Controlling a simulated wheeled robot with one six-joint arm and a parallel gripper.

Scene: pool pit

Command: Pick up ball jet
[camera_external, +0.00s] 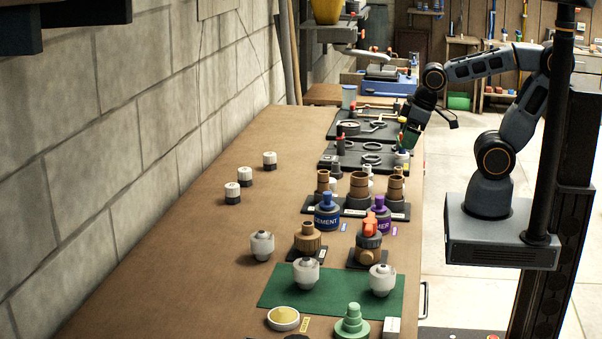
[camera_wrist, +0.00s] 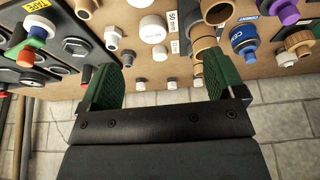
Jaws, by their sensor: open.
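Three rounded grey-white fittings look like ball jets. One ball jet (camera_external: 262,246) stands on the bare wood left of the green mat (camera_external: 336,291). Another ball jet (camera_external: 306,273) and a third (camera_external: 382,280) stand on the mat. My gripper (camera_external: 410,136) is over the bench's far right edge, well behind all three and apart from them. In the wrist view my gripper (camera_wrist: 160,62) has its green fingers wide apart with nothing held between them. I cannot pick out a ball jet for sure in the wrist view.
A blue cement can (camera_external: 327,212), a purple can (camera_external: 380,215) and brown pipe fittings (camera_external: 359,190) stand between my gripper and the mat. The bench's left side is mostly clear.

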